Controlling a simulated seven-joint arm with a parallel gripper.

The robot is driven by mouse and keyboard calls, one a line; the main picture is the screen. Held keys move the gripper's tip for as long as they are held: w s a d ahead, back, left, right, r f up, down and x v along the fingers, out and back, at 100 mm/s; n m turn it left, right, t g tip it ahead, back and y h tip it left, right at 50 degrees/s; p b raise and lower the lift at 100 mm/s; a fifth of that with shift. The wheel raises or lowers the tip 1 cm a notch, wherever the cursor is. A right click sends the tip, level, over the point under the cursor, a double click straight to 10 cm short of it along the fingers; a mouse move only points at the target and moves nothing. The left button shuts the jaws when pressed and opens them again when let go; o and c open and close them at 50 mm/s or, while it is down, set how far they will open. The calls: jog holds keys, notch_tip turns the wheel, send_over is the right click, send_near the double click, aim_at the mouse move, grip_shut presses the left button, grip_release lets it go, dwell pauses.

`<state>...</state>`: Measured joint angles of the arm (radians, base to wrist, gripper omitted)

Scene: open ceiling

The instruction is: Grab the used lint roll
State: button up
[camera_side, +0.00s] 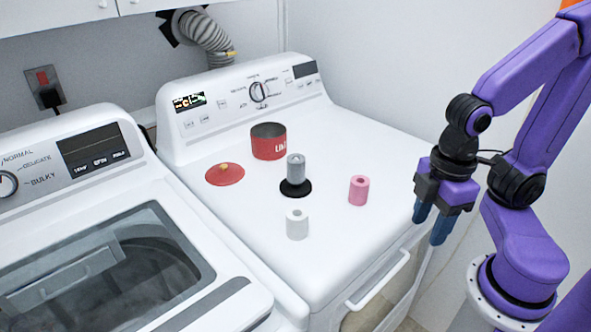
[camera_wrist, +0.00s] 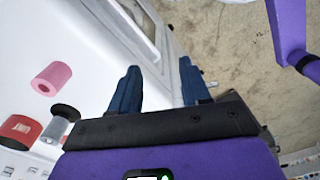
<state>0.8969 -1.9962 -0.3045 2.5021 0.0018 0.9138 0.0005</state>
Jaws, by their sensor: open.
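Three small rolls stand on top of the dryer: a grey roll (camera_side: 296,167) on a round black base (camera_side: 295,189), a pink roll (camera_side: 358,190) to its right, and a white roll (camera_side: 297,224) in front. I cannot tell which one is the used lint roll. My gripper (camera_side: 432,220) is open and empty, pointing down beyond the dryer's right edge, to the right of the pink roll. In the wrist view, my gripper (camera_wrist: 158,72) shows both blue fingers apart. The pink roll (camera_wrist: 52,78) and the grey roll (camera_wrist: 55,130) are to their left; the white roll is out of view there.
A red open tin (camera_side: 268,142) stands behind the grey roll, and its red lid (camera_side: 225,174) with a knob lies to the left. The dryer top (camera_side: 245,210) is otherwise clear. A washer (camera_side: 110,200) stands to the left, and the dryer's door handle (camera_side: 380,281) sticks out in front.

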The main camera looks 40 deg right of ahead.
jog(key=o, duration=0.5)
